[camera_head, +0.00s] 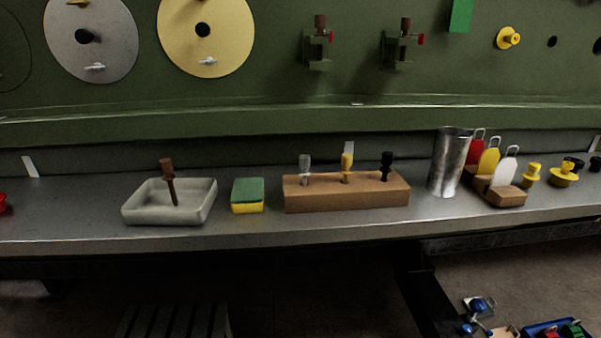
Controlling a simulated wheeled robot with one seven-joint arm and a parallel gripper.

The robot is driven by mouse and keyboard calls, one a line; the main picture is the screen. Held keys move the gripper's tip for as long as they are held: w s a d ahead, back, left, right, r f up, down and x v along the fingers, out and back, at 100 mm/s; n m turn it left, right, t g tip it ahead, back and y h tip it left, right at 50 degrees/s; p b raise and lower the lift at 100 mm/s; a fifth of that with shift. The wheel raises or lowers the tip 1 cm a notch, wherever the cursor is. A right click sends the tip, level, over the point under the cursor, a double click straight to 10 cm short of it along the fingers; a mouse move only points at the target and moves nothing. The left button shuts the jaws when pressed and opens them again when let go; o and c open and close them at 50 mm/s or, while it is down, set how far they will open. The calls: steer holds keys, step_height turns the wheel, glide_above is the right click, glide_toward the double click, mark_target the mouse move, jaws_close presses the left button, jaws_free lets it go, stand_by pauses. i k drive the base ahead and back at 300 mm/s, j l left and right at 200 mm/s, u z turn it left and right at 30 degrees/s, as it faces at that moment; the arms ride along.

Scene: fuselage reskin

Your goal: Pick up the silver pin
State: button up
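The silver pin (305,167) stands upright in the left part of a wooden block (347,198) on the grey shelf. A yellow pin (347,163) with a pale top stands in the middle of the block. A black pin (386,167) stands at its right end. The lower ends of these pins are hidden in the block. My gripper does not show in this view, and nothing touches the silver pin.
Left of the block are a green and yellow sponge (247,196) and a grey tray (141,208) holding a brown tool. A metal cup (449,163) and coloured tags in a wooden holder (503,196) stand right. The green panel (270,85) rises behind.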

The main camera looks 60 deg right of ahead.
mark_target(304, 159)
steer(key=z, duration=1.55)
